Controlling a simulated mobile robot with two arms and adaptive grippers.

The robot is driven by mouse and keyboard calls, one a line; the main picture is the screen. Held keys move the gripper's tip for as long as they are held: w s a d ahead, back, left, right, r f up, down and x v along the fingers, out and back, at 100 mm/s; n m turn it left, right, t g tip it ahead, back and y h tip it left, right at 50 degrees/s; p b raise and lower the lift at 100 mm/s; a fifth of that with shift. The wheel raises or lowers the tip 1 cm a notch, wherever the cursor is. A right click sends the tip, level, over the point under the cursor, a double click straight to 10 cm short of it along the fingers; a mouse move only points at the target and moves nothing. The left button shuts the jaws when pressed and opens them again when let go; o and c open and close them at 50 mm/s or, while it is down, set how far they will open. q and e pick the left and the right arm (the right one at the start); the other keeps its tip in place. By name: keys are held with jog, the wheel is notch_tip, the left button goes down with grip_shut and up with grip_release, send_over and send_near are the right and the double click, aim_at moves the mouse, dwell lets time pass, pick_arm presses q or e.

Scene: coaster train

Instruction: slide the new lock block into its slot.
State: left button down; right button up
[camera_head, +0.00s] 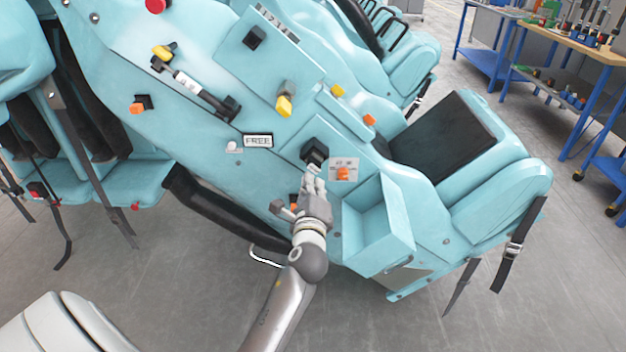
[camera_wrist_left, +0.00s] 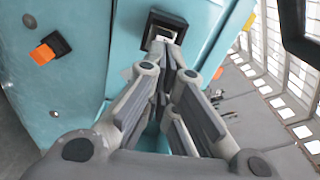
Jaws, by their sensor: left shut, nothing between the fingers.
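A black block (camera_head: 315,153) sits in a recess on the light-blue panel of the train seat, beside a small label plate (camera_head: 343,168) with an orange knob. It looks like the lock block in its slot, but I cannot tell how deep it sits. In the left wrist view the block (camera_wrist_left: 166,26) shows just beyond the fingertips. My left gripper (camera_head: 313,180) is shut and empty, with its tips close to the block's lower side; contact is unclear. It also shows in the left wrist view (camera_wrist_left: 178,68). My right gripper is out of view.
An open light-blue bin (camera_head: 388,250) juts out right of my left gripper and looks empty. A FREE sign (camera_head: 258,141), yellow and orange knobs and a black-handled lever (camera_head: 205,95) are on the panel. A workbench (camera_head: 575,45) stands far right.

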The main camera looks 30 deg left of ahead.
pick_arm(q)
jog(key=v, duration=1.1)
